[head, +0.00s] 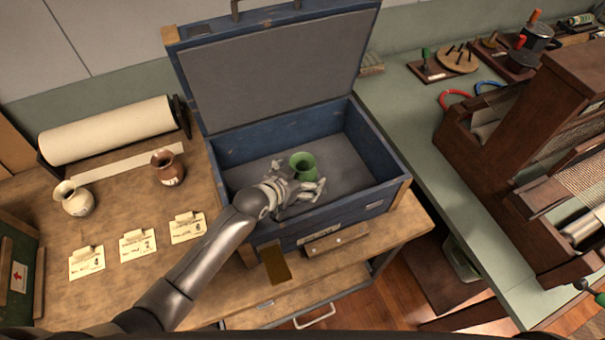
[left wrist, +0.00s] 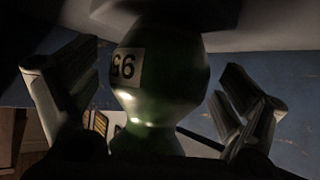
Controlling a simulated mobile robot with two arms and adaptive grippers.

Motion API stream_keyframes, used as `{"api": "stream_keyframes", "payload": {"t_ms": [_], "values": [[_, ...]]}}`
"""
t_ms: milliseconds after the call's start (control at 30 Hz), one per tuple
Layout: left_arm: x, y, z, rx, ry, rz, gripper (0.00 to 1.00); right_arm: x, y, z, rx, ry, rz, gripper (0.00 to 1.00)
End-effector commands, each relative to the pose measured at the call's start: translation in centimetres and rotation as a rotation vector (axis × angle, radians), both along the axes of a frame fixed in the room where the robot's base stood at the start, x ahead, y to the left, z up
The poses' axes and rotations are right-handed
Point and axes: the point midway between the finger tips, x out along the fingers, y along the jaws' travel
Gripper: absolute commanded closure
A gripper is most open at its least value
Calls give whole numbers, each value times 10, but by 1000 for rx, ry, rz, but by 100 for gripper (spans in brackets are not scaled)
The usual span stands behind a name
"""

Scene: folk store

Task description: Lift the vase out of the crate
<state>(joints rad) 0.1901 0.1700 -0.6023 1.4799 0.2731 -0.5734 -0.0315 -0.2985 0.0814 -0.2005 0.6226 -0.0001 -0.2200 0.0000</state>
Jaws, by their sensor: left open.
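The green vase (head: 303,163) stands inside the open blue crate (head: 386,140), near the middle of its grey floor. My left gripper (head: 297,186) reaches over the crate's front wall and is open at the vase's near side. In the left wrist view the vase (left wrist: 155,80) fills the middle, with a white label marked with digits. The fingers of the left gripper (left wrist: 155,98) stand apart on either side of it, with gaps visible. The vase's lower part is partly hidden by the gripper in the head view. My right gripper is not in view.
The crate's lid (head: 275,75) stands open at the back. A cream vase (head: 76,200) and a brown vase (head: 167,169) stand on the wooden table left of the crate, behind several paper cards (head: 138,244). A paper roll (head: 107,130) lies behind. A wooden loom (head: 500,125) stands right.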

Motion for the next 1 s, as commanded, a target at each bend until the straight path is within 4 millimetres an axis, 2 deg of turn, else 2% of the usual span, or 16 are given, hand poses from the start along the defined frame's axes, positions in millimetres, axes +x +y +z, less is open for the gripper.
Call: {"api": "stream_keyframes", "payload": {"t_ms": [133,400,833,1000], "values": [[6,-4,-5,1,0,-1,5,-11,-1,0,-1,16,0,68],[7,-5,-6,1,0,-1,5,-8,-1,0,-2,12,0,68],[7,-5,-6,1,0,-1,60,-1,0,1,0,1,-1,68],[7,-5,-5,0,-2,-1,62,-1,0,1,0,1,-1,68]]}}
